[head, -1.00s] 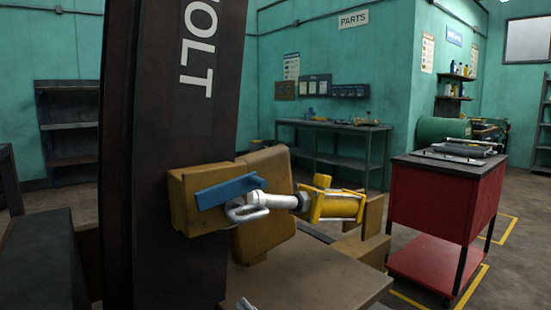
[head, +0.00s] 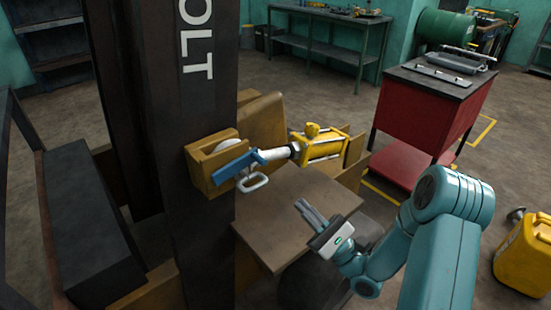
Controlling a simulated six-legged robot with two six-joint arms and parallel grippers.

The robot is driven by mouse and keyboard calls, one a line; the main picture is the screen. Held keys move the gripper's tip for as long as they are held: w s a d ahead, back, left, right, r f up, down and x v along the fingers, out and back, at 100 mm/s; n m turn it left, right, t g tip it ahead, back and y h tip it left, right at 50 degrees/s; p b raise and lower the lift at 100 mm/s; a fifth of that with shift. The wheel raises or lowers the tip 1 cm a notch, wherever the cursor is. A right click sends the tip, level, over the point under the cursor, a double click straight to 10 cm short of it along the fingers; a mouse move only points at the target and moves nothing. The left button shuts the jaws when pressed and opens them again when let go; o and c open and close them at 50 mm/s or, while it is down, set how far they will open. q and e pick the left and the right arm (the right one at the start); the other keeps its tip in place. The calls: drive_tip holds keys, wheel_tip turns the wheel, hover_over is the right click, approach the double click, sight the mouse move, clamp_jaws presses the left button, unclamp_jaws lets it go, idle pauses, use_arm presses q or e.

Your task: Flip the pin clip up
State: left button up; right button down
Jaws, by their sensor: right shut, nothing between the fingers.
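A silver wire loop (head: 254,182), which looks like the pin clip, hangs below a blue bar (head: 234,165). The bar meets a silver rod (head: 276,153) from a yellow cylinder (head: 325,148) and sits at an ochre bracket (head: 200,171) on the dark mast. A pale round part (head: 226,142) shows inside the bracket. My right gripper (head: 305,208) is shut and empty, its fingers pointing up and left. In the picture it is right of and below the loop, apart from it, over the brown panel. My left gripper is not in view.
The dark mast (head: 192,200) stands left of the clip. A flat brown panel (head: 290,222) lies below the cylinder. A red cart (head: 420,110) stands behind on the right, and a yellow can (head: 525,255) is at the right edge. Air around the loop's right side is free.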

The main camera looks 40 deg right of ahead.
idle(0.3)
drive_tip(key=p+x, duration=0.3)
drive_tip(key=x, duration=0.7)
drive_tip(key=shift+w+n, duration=0.1)
drive_tip(key=shift+n, duration=0.2)
